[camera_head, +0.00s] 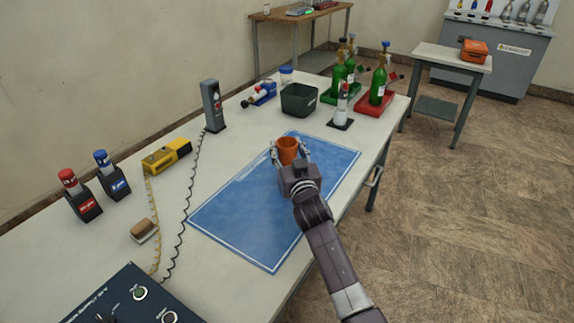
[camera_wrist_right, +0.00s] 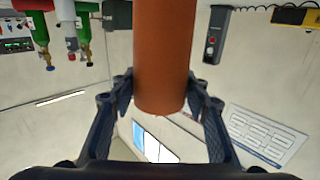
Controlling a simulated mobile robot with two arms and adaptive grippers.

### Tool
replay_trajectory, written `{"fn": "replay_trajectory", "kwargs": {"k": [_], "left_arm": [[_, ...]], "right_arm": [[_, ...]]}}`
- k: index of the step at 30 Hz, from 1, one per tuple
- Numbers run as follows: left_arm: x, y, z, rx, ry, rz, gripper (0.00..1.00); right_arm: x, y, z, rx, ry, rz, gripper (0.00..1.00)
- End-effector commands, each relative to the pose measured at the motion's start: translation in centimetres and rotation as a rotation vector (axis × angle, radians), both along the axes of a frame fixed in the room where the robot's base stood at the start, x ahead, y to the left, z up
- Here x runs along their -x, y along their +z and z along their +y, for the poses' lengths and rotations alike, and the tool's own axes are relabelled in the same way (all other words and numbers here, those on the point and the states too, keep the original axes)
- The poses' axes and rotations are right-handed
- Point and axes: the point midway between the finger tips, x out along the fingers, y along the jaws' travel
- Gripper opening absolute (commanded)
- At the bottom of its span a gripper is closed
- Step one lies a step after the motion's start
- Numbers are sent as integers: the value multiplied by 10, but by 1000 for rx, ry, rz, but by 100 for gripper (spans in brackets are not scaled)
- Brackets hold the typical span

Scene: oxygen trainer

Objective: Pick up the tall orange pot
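The tall orange pot (camera_head: 287,151) is over the upper part of the blue mat (camera_head: 250,215) in the head view. My right gripper (camera_head: 289,153) has one finger on each side of it. In the right wrist view, which is upside down, the pot (camera_wrist_right: 164,60) fills the middle. Both finger pads of my right gripper (camera_wrist_right: 162,88) press against its sides. The pot's base is out of the wrist view, so I cannot tell whether it touches the mat. My left gripper is not in view.
A dark green bin (camera_head: 298,101), a white bottle on a black stand (camera_head: 341,105) and a red tray (camera_head: 376,104) with a green cylinder stand beyond the mat. A grey handset (camera_head: 212,106) and a yellow device (camera_head: 167,156) are to the left. The lower mat is clear.

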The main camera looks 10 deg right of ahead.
Motion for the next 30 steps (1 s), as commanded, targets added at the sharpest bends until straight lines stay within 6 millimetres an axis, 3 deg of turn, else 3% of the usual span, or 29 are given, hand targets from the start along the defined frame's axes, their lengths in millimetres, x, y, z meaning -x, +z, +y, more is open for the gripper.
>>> {"fn": "replay_trajectory", "kwargs": {"k": [1, 8, 19, 23, 30], "left_arm": [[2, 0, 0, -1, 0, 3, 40], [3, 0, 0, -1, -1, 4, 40], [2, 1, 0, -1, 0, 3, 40], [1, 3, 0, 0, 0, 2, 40], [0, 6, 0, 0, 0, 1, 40]], "right_arm": [[0, 0, 0, 0, 0, 0, 33], [0, 0, 0, 0, 0, 0, 8], [0, 7, 0, 0, 0, -3, 8], [0, 22, 0, 1, 0, -5, 8], [0, 74, 0, -1, 0, -9, 8]]}}
